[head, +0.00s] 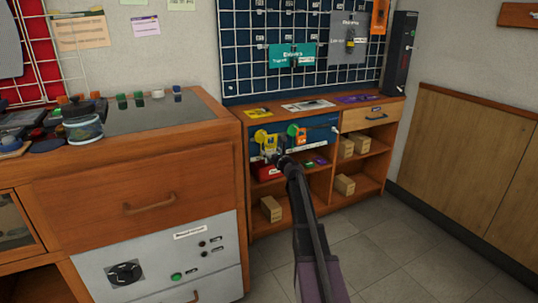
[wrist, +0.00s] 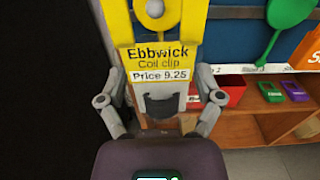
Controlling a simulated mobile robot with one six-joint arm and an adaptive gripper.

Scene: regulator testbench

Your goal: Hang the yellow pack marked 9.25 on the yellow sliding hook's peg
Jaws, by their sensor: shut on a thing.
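The yellow pack (wrist: 160,62), printed "Ebbwick Coil clip Price 9.25", faces the wrist camera upright. My gripper (wrist: 160,45) is shut on it, one grey finger along each side. In the head view my gripper (head: 279,158) is at the front of the blue panel below the shelf top. A yellow rounded part (head: 263,136) shows there just above the gripper, likely the yellow sliding hook. In the wrist view a round yellow part (wrist: 155,9) shows at the pack's top edge.
A red bin (wrist: 232,93) and small green and purple items sit on the shelf below. The wooden cabinet (head: 140,190) is close on the left.

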